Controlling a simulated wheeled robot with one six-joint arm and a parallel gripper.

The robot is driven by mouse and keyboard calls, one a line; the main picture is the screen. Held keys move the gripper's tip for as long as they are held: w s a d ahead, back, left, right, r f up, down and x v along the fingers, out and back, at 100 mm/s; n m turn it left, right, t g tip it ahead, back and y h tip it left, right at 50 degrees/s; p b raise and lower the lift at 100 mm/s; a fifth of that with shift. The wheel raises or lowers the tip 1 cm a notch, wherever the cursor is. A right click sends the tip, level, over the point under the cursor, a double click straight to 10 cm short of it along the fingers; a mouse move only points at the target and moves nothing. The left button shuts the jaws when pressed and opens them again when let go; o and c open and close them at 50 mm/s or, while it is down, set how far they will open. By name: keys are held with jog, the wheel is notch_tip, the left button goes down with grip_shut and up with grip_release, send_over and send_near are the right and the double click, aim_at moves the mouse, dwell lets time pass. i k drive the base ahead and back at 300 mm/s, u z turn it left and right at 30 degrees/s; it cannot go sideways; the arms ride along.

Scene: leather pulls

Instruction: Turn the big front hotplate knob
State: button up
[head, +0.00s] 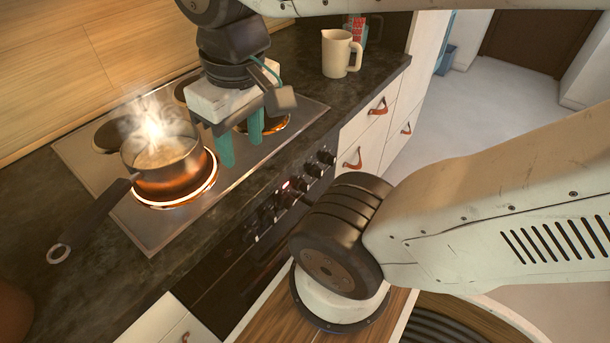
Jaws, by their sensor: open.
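A row of dark knobs (311,170) runs along the stove's front panel, below the hob edge. A small red light glows near the middle of the row. I cannot tell which knob belongs to the big front hotplate (203,191). That plate glows orange at its rim, under a steaming saucepan (160,160). My gripper (241,144) is open and empty, with its teal fingertips pointing down over the hob. It is up and left of the knobs in the picture, apart from them.
The saucepan's long dark handle (95,212) sticks out over the counter's front left. A cream jug (340,54) stands at the back right. White drawers with leather pulls (353,158) are right of the stove.

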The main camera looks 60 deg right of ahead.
aim_at(287, 201)
jog(key=u, duration=1.45)
jog(key=k, duration=0.65)
jog(key=z, duration=2.05)
jog(key=k, duration=1.3)
jog(key=z, duration=0.65)
jog(key=i, duration=0.6)
jog(key=u, duration=0.1)
